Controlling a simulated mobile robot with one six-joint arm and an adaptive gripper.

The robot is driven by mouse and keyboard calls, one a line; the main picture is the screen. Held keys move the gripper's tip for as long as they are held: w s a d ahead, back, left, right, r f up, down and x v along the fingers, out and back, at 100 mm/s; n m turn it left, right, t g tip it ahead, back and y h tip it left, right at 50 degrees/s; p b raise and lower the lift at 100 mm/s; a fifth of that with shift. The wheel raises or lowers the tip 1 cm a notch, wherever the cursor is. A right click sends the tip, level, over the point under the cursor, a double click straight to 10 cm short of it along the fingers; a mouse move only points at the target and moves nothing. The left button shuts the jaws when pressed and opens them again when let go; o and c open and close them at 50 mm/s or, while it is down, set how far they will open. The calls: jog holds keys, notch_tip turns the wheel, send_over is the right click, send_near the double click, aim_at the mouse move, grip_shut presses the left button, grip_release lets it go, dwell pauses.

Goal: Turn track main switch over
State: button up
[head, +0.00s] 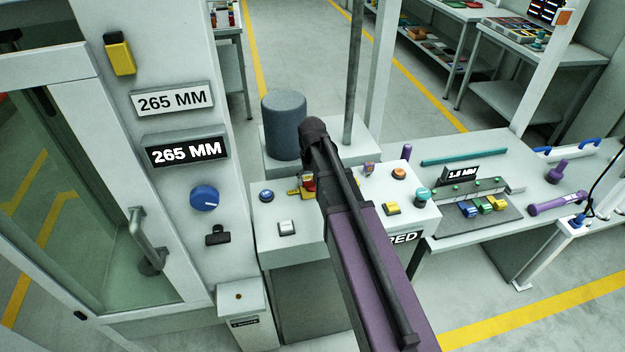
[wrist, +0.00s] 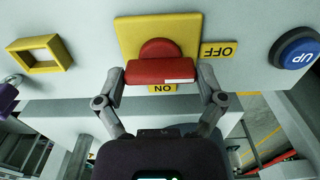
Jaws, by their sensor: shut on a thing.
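The main switch has a red handle (wrist: 160,72) on a round red hub (wrist: 160,49), set on a yellow plate (wrist: 128,36). In the wrist view an ON label (wrist: 162,88) sits below the handle, partly covered by it, and an OFF label (wrist: 219,49) sits to the right; both read upside down. The handle bar lies level across the picture, with a white mark near its right end. My gripper (wrist: 161,74) is shut on the handle, one finger at each end. In the head view the yellow plate (head: 294,193) shows beside my arm, which hides most of the switch.
A blue UP button (wrist: 296,50) is close beside the switch, and an empty yellow frame (wrist: 38,54) is on its other side. A dark grey cylinder (head: 284,125) stands behind.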

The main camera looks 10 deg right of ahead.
jog(key=shift+s, duration=0.1)
dwell(0.3)
jog(key=o, duration=0.8)
jog(key=s, duration=1.6)
jog(key=shift+d, duration=0.15)
jog(key=shift+w, duration=0.1)
